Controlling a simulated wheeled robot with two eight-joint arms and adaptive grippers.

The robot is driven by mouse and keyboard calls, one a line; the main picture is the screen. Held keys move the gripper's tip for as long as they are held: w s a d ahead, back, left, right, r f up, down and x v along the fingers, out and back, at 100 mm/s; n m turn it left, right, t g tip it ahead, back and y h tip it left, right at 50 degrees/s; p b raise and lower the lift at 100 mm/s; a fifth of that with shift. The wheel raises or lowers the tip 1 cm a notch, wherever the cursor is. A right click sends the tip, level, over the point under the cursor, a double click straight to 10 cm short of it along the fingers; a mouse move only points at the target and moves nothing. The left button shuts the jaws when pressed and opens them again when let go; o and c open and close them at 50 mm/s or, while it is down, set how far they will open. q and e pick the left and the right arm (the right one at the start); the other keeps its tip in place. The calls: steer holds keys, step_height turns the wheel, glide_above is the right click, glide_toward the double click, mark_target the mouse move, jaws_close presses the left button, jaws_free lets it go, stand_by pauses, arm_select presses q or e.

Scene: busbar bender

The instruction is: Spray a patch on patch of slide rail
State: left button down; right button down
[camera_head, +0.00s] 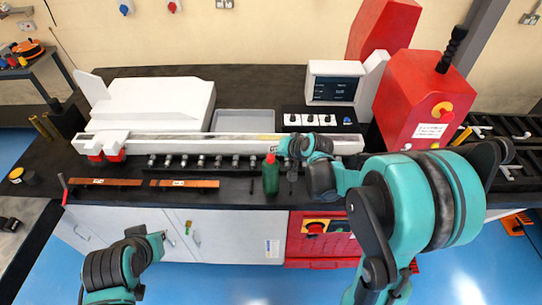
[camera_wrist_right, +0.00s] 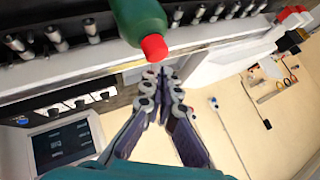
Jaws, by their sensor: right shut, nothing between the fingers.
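The slide rail (camera_head: 185,145) is a long pale bar running across the workbench, with a brownish stretch near its right part, left of my right gripper. A green bottle with a red cap (camera_head: 271,178) stands upright on the bench in front of the rail. It also shows in the right wrist view (camera_wrist_right: 140,18), cap toward the fingers. My right gripper (camera_wrist_right: 165,75) is shut and empty, its fingertips close to the red cap; whether they touch it I cannot tell.
A row of metal pegs (camera_head: 200,161) lines the rail's front. Two copper bars (camera_head: 185,183) lie at the left front. A grey tray (camera_head: 243,122), a control screen (camera_head: 335,88) and a red machine (camera_head: 415,105) stand behind.

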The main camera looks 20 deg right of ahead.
mark_target(275, 162)
steer(key=shift+f, duration=0.1)
stand_by(0.4)
steer(key=shift+f+b, duration=0.35)
steer(key=shift+b, duration=0.2)
steer(key=shift+f, duration=0.15)
stand_by(0.4)
steer(key=shift+r, duration=0.6)
step_height(275, 162, up, 6)
steer(key=p, duration=0.4)
steer(key=shift+p, duration=0.35)
stand_by(0.3)
